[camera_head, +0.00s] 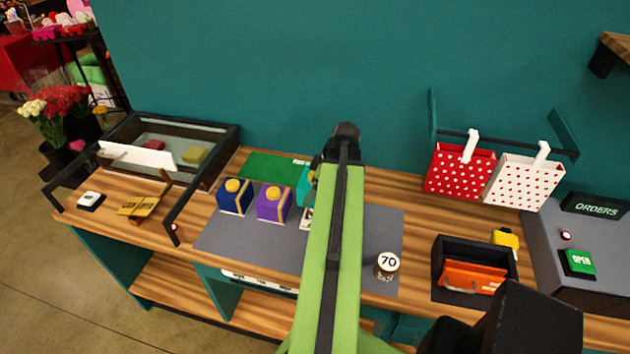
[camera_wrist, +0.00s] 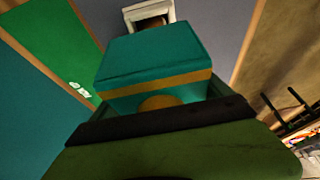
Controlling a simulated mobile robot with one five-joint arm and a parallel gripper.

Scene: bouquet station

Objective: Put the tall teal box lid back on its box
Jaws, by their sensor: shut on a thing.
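The tall teal lid (camera_wrist: 150,55) has a gold band and a round gold knob, which faces my wrist camera. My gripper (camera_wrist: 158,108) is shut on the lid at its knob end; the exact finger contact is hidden. In the head view a sliver of the teal lid (camera_head: 303,187) shows left of my arm. A small white open box (camera_wrist: 150,13) with a dark inside lies just beyond the lid in the wrist view. In the head view its edge (camera_head: 306,222) shows beside my arm, below the lid. I cannot tell if lid and box touch.
A navy box (camera_head: 235,200) and a purple box (camera_head: 273,206) with yellow knobs stand left on the grey mat (camera_head: 230,238). A green mat (camera_head: 270,166) lies behind. A "70" pot (camera_head: 387,268) stands right of my arm. A black tray (camera_head: 440,262) is further right.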

